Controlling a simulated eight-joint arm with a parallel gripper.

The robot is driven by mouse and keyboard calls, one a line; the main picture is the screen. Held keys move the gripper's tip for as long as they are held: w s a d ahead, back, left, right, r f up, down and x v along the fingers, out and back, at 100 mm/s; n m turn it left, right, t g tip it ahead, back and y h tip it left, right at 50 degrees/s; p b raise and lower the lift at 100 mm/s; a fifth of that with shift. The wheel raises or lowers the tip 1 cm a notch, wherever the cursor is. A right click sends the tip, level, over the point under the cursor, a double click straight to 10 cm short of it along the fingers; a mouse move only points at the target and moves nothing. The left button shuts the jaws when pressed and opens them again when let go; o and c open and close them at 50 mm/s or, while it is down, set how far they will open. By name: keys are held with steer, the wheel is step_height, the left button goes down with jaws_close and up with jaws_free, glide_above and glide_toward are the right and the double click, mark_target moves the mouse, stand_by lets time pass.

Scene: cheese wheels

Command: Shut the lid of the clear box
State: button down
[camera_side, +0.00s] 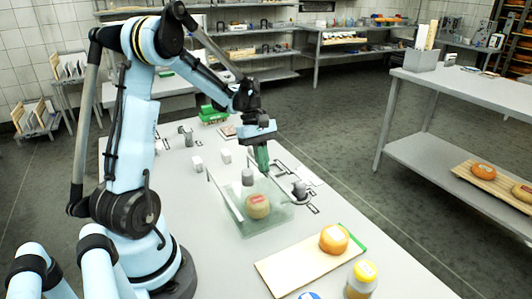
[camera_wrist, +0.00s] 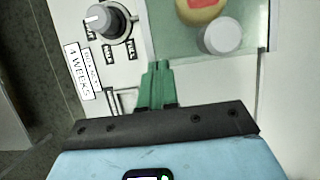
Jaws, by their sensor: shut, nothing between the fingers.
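The clear box (camera_side: 270,222) stands on the grey table, with a yellow cheese wheel (camera_side: 257,207) with a red label inside. A grey cylinder (camera_side: 247,177) shows above the cheese; I cannot tell whether it is fixed to the lid. The wrist view shows part of the greenish clear box (camera_wrist: 170,35), the cylinder (camera_wrist: 222,38) and part of the cheese (camera_wrist: 200,9). The lid's angle is hard to make out. My gripper (camera_side: 263,168) has green fingers, shut and empty, pointing down near the box's far side. In the wrist view the fingertips (camera_wrist: 157,66) are beside the box's edge.
A grey dial (camera_side: 299,190) with printed labels is right of the box; it also shows in the wrist view (camera_wrist: 110,20). An orange cheese (camera_side: 334,238) on a wooden board (camera_side: 290,268) and a yellow-lidded jar (camera_side: 362,278) stand in front. Small white blocks (camera_side: 226,156) lie behind.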

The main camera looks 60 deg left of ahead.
steer(key=shift+a, duration=0.5)
steer(key=a, duration=0.3)
steer(key=v, duration=1)
steer(key=s+a+r+n, duration=0.2)
steer(key=s+a+r, duration=0.15)
steer(key=s, duration=0.55)
steer(key=w+d+f, duration=0.2)
steer(key=d+f, duration=0.5)
steer(key=f, duration=0.2)
steer(key=shift+t, duration=0.4)
steer(key=shift+d+f, duration=0.1)
